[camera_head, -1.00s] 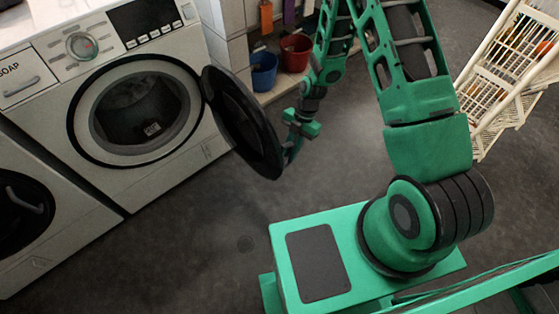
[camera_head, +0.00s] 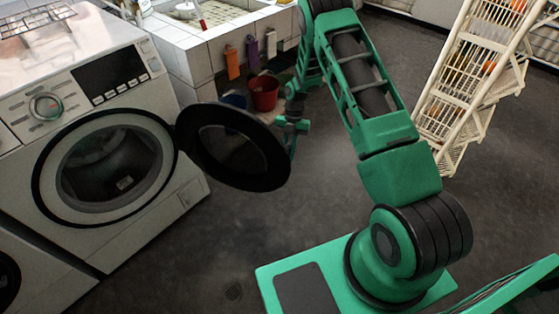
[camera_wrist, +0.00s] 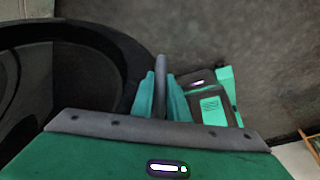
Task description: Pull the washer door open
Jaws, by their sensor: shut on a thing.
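The white washer (camera_head: 75,110) stands at the left in the head view. Its round black door (camera_head: 232,147) is swung wide open on its right side, and the round drum opening (camera_head: 105,172) is uncovered. My gripper (camera_head: 290,140) is at the door's outer right edge, and the door partly hides its fingertips there. In the wrist view my gripper (camera_wrist: 161,95) is shut on a thin grey upright piece, the door's handle, between its two green fingers. The dark door ring (camera_wrist: 105,50) fills the left of that view.
A tiled sink (camera_head: 215,35) is behind, with a red bucket (camera_head: 263,93) and a blue bucket (camera_head: 234,100) below it. A cream rack (camera_head: 470,75) stands at the right. Another machine (camera_head: 30,275) is at the lower left. The floor in front of the washer is clear.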

